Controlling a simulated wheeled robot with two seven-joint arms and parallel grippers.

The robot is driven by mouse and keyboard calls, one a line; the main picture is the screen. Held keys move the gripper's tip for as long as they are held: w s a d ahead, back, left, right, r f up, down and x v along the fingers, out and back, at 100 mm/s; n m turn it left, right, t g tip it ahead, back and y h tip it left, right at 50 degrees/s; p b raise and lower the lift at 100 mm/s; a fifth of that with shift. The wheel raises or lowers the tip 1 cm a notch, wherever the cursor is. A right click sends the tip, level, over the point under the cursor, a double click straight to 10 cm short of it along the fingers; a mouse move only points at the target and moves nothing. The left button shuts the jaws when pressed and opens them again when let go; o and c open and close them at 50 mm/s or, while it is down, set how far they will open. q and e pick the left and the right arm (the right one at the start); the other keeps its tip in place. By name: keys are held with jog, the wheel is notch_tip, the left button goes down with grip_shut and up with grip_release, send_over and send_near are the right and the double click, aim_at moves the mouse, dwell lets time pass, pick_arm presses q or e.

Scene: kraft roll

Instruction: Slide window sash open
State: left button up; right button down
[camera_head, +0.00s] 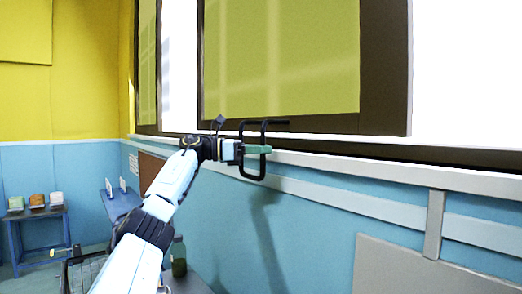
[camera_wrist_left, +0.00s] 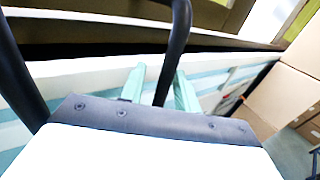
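The window sash (camera_head: 385,65) is a dark brown frame around an olive-green pane. A black loop-shaped handle (camera_head: 263,132) stands out from its lower edge in the head view. My left gripper (camera_head: 257,149) is at the handle, with its green fingers level with the loop's middle. In the left wrist view, one bar of the handle (camera_wrist_left: 179,40) passes between the two fingertips (camera_wrist_left: 161,90). The fingers look spread, with small gaps on both sides of the bar. My right gripper is not in view.
A white sill (camera_head: 330,160) runs below the sash along the blue wall. Bright openings show on both sides of the sash. A blue table (camera_head: 40,213) with several small items stands at the far left. A grey panel (camera_head: 425,272) is at the lower right.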

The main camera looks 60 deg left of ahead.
pick_arm(q)
jog(key=shift+d, duration=0.1)
jog(key=shift+s, duration=0.2)
jog(key=v, duration=1.3)
jog(key=shift+a, duration=0.25)
